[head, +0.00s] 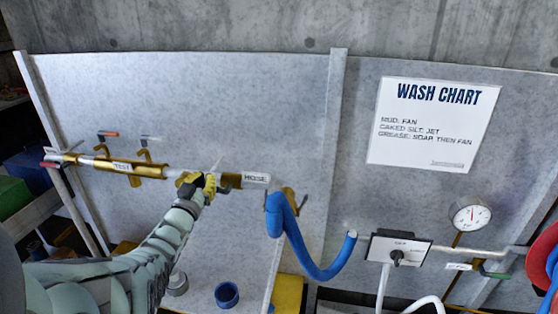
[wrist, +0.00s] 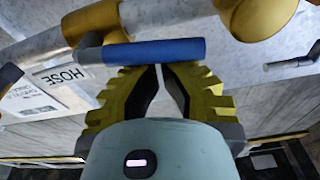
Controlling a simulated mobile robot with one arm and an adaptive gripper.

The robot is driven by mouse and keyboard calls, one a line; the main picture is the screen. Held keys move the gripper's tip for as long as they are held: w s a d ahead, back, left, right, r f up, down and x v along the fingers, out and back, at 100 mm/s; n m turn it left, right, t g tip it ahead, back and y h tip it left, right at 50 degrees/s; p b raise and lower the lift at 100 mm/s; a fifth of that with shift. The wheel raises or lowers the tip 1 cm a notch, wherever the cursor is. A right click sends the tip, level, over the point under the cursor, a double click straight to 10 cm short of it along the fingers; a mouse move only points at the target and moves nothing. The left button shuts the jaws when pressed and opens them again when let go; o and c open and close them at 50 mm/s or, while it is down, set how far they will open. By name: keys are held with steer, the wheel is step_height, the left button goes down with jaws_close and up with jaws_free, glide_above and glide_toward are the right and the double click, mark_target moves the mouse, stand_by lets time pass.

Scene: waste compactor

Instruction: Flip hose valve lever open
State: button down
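The hose valve lever has a blue handle (wrist: 155,52) and lies crosswise just beyond my fingertips in the wrist view. The HOSE label (wrist: 60,76) is to its left there, and the same label shows on the pipe in the head view (head: 257,177). My gripper (head: 204,182) is at the pipe, left of the HOSE label, and hides the blue handle in the head view. In the wrist view the yellow fingertips (wrist: 159,68) are together, with nothing seen between them. The handle appears right at the tips; I cannot tell whether they touch.
The TEST-labelled pipe section (head: 121,166) has two other levers above it, one orange-tipped (head: 108,133). A blue hose (head: 307,250) hangs right of the HOSE label. A gauge (head: 470,213) and a selector box (head: 397,250) are farther right. A grey panel stands behind the pipe.

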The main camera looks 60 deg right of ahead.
steer(key=shift+w+a+f+n, duration=0.1)
steer(key=shift+w+f+n, duration=0.2)
steer(key=shift+n, duration=0.6)
steer(key=shift+s+f, duration=0.15)
